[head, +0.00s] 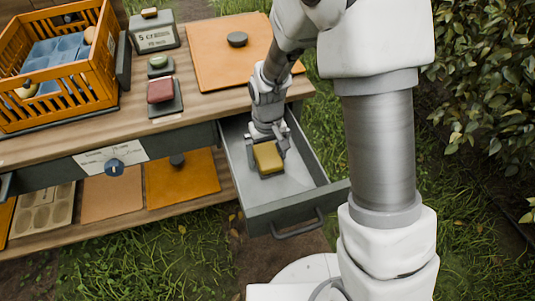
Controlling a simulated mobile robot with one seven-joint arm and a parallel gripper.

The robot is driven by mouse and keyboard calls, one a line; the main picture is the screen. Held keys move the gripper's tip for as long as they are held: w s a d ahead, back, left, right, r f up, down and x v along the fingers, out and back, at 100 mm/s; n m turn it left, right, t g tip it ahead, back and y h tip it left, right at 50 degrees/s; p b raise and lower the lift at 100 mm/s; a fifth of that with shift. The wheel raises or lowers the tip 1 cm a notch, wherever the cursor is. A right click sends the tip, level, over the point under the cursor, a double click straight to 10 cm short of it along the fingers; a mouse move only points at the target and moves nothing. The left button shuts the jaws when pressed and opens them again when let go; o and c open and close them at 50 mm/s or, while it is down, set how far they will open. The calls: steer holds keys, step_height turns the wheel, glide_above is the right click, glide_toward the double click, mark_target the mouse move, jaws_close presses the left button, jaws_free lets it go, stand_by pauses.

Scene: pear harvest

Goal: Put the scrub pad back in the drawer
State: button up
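The yellow scrub pad (267,157) is inside the open drawer (295,215), near the middle of its grey floor. My gripper (268,146) reaches down into the drawer right at the pad, with its fingers by the pad's far end and sides. The fingers are small in this view, so I cannot tell whether they are closed on the pad or apart from it. I also cannot tell whether the pad's underside rests on the drawer floor.
The drawer sticks out from the wooden bench (190,112). On the bench top are an orange crate (62,105), a scale (153,32), a red block (160,90) on a dark stand, a green item (158,62) and an orange board (222,60). A bush (485,80) stands at right.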

step_height(320, 180, up, 11)
steer(key=p, duration=0.4)
step_height(320, 180, up, 14)
steer(key=m+t, duration=0.2)
steer(key=t, duration=0.1)
glide_above(267, 155)
steer(key=s+d, duration=0.6)
steer(key=d, duration=0.1)
steer(key=s+d+r+t, duration=0.1)
steer(key=s+d+r, duration=0.1)
steer(key=s, duration=0.3)
steer(key=s+d+r+m+t, duration=0.1)
steer(key=s+d+r, duration=0.2)
steer(key=s, duration=0.2)
steer(key=shift+s, duration=0.4)
steer(key=shift+r, duration=0.1)
